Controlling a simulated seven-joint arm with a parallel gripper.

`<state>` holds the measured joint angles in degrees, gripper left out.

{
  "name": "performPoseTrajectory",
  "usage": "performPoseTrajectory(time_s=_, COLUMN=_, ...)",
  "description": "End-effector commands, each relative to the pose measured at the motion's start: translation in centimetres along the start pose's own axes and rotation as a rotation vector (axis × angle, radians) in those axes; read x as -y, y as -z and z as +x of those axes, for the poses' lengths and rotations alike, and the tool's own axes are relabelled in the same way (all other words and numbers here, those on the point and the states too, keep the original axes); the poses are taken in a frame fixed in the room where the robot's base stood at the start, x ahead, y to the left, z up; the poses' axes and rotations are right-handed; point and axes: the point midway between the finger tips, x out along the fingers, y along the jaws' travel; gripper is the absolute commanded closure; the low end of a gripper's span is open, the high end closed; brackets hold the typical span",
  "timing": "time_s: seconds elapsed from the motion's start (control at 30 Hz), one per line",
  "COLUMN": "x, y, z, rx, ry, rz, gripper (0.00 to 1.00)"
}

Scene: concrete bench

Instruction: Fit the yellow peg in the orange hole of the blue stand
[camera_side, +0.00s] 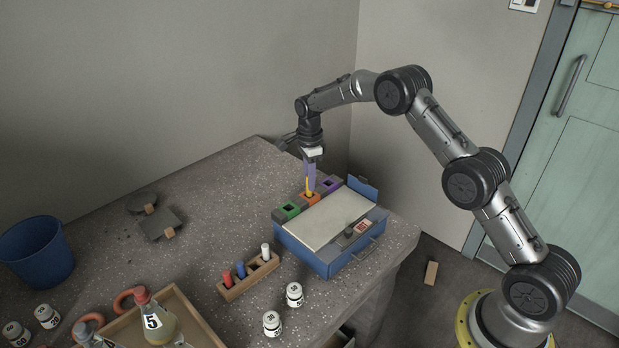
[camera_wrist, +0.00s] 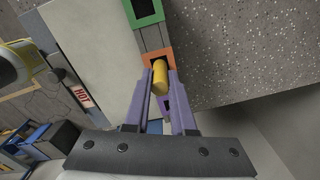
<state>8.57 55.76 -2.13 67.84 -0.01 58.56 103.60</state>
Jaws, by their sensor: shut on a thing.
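The yellow peg (camera_side: 308,187) is upright between the purple fingers of my gripper (camera_side: 309,178), and its lower end meets the orange hole (camera_side: 316,200) of the blue stand (camera_side: 300,250). In the wrist view the yellow peg (camera_wrist: 160,78) is clasped by my gripper (camera_wrist: 160,88). The orange hole (camera_wrist: 149,57) shows around and beyond the peg's end, with a dark opening visible past it. I cannot tell whether the tip is inside the hole or just above it. The fingers hide part of the peg.
A green hole (camera_side: 290,209) and a purple hole (camera_side: 330,184) flank the orange one. A raised blue plate (camera_side: 362,188) stands behind the stand. A wooden rack (camera_side: 248,280) with coloured pegs and white bottles (camera_side: 294,295) are in front. The bench left of the stand has free room.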

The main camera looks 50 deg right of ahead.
Motion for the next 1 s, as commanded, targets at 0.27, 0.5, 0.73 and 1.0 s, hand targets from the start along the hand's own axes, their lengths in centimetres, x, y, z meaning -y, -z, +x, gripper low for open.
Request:
performPoseTrajectory(time_s=0.27, x=0.0, y=0.0, z=0.5, rx=0.000, ry=0.000, rz=0.000, gripper=1.00)
performPoseTrajectory(time_s=0.5, x=0.0, y=0.0, z=0.8, rx=0.000, ry=0.001, rz=0.000, gripper=1.00)
performPoseTrajectory(time_s=0.73, x=0.0, y=0.0, z=1.2, rx=0.000, ry=0.001, rz=0.000, gripper=1.00)
performPoseTrajectory(time_s=1.0, x=0.0, y=0.0, z=1.6, rx=0.000, ry=0.000, rz=0.000, gripper=1.00)
